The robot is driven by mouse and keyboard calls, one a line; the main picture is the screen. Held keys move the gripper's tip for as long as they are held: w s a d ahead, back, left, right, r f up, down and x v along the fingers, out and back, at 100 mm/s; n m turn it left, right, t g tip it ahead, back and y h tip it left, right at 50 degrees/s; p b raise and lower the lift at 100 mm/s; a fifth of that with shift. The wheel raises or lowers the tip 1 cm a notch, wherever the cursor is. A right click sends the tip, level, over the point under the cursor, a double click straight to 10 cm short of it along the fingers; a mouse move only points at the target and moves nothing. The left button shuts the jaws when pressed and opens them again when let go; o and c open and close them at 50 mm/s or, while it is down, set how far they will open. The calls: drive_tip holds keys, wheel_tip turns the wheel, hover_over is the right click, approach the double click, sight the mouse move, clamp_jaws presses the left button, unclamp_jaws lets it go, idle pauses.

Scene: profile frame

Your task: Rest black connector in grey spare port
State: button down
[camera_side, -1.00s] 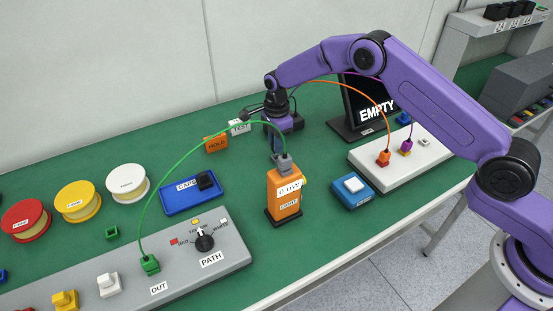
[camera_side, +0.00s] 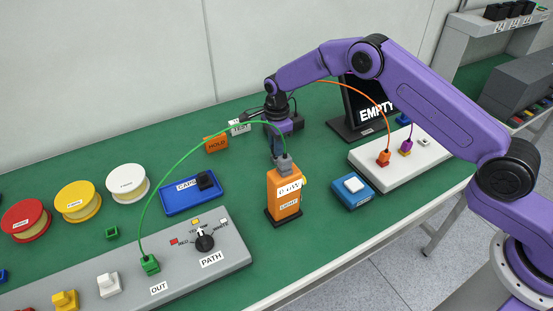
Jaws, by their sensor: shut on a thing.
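A dark grey connector (camera_side: 285,166) at the end of the green cable (camera_side: 172,168) sits on top of the orange LIGHT box (camera_side: 284,196). My gripper (camera_side: 280,153) points down with its fingers at the top of this connector and is shut on it. The fingers are small and partly dark, so the exact grip is hard to see. The cable's other end is a green plug (camera_side: 150,264) in the grey OUT panel (camera_side: 225,259). A small grey port (camera_side: 423,142) shows on the white block (camera_side: 392,170); I cannot tell whether it is the spare port.
The blue CAPS tray (camera_side: 178,205) holds a black cap (camera_side: 206,180). A blue box with a white button (camera_side: 353,186) stands right of the LIGHT box. Orange and purple cables run from the white block. Spools stand at left. Green mat is free around the LIGHT box.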

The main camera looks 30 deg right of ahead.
drive_tip(key=shift+f, duration=0.45)
idle(0.6)
drive_tip(key=c, duration=0.9)
unclamp_jaws()
drive_tip(key=shift+c, duration=0.2)
drive_tip(key=shift+r, duration=0.1)
drive_tip(key=shift+r, duration=2.45)
clamp_jaws()
